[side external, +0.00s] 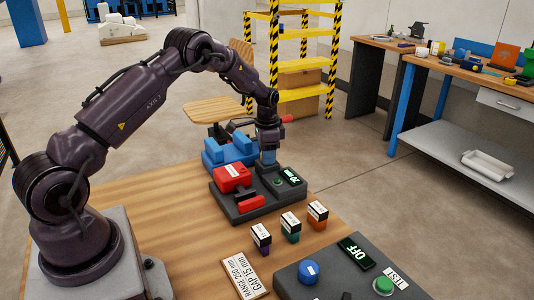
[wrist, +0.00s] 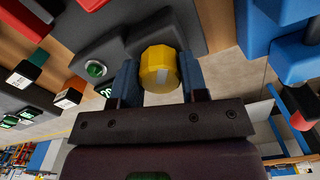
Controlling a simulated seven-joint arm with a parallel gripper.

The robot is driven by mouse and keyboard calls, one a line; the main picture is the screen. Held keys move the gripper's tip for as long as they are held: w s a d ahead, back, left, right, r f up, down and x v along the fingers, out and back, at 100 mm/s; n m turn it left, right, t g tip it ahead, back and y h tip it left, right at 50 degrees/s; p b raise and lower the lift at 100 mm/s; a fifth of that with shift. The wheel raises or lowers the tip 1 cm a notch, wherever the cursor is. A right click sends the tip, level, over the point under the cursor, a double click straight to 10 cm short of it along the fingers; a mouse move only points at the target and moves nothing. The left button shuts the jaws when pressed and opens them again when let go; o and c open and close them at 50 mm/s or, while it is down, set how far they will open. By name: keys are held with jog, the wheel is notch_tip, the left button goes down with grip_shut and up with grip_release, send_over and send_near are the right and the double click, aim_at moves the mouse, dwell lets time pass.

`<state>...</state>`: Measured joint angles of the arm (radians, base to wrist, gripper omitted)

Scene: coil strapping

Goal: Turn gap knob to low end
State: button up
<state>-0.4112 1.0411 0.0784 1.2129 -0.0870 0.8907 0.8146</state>
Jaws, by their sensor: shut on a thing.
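My gripper (side external: 267,157) points down at the back edge of a dark grey device (side external: 262,207) in the side external view. In the side external view the knob is hidden by the gripper. A small display (side external: 291,177) with green digits, seemingly 20 mm, is beside the gripper. A sign (side external: 244,274) on the table reads RANGE 250 mm, GAP 15 mm.
A red block (side external: 232,174) and a red lever (side external: 236,204) sit on the device. A blue machine (side external: 230,150) stands close behind. Small labelled blocks (side external: 290,226) stand in front. A control box (side external: 350,280) with an OFF display is at front right.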

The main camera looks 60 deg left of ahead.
jog(key=n, duration=1.3)
jog(key=shift+n, duration=0.4)
jog(key=n, duration=1.3)
jog(key=shift+w, duration=0.1)
jog(key=shift+n, duration=0.3)
jog(key=o, duration=0.9)
notch_tip(320, 180, up, 13)
jog(key=shift+r, duration=0.1)
